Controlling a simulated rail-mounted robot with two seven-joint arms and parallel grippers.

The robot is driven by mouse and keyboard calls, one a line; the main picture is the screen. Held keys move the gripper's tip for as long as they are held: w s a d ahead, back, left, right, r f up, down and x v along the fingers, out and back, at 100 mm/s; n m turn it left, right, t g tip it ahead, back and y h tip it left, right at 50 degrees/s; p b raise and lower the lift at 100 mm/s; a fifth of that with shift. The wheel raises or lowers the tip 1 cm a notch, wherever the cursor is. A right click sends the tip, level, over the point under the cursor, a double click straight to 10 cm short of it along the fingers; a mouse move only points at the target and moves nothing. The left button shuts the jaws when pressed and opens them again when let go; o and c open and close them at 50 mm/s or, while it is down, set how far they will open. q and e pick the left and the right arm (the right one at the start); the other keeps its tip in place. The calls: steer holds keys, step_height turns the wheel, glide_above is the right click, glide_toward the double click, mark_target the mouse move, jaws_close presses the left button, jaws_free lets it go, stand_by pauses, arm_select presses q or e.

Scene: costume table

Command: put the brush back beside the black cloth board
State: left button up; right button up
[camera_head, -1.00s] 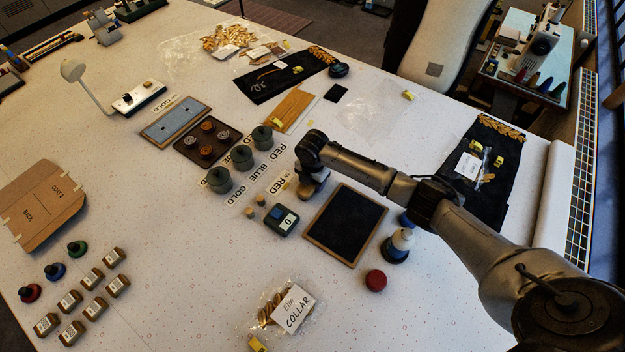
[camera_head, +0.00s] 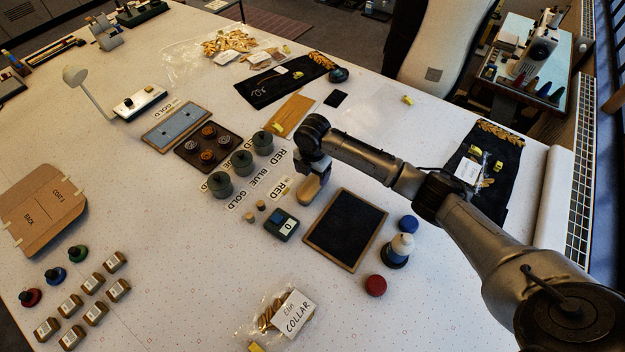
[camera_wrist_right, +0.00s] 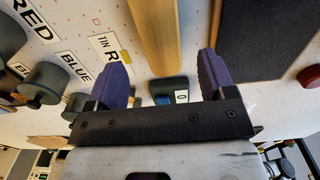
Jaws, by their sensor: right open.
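The black cloth board (camera_head: 345,229), a dark panel in a thin wooden frame, lies flat on the table right of centre. The brush (camera_head: 313,188), with a pale wooden body, is just left of the board's upper left side, apart from it. My right gripper (camera_head: 306,172) is above the brush's far end and hides part of it. In the right wrist view, the open purple fingers (camera_wrist_right: 163,72) stand wide, with the brush (camera_wrist_right: 155,32) beyond and between them, touching neither finger. The board (camera_wrist_right: 262,38) shows at the right there. My left gripper is out of view.
A small box marked 0 (camera_head: 282,224) and two small corks stand left of the board. Grey-green pots (camera_head: 242,162) stand on labelled cards further left. A white-topped bottle (camera_head: 400,249), a blue lid (camera_head: 408,224) and a red lid (camera_head: 376,285) are right of the board.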

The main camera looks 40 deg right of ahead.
mark_target(312, 183)
steer(key=shift+r, duration=2.45)
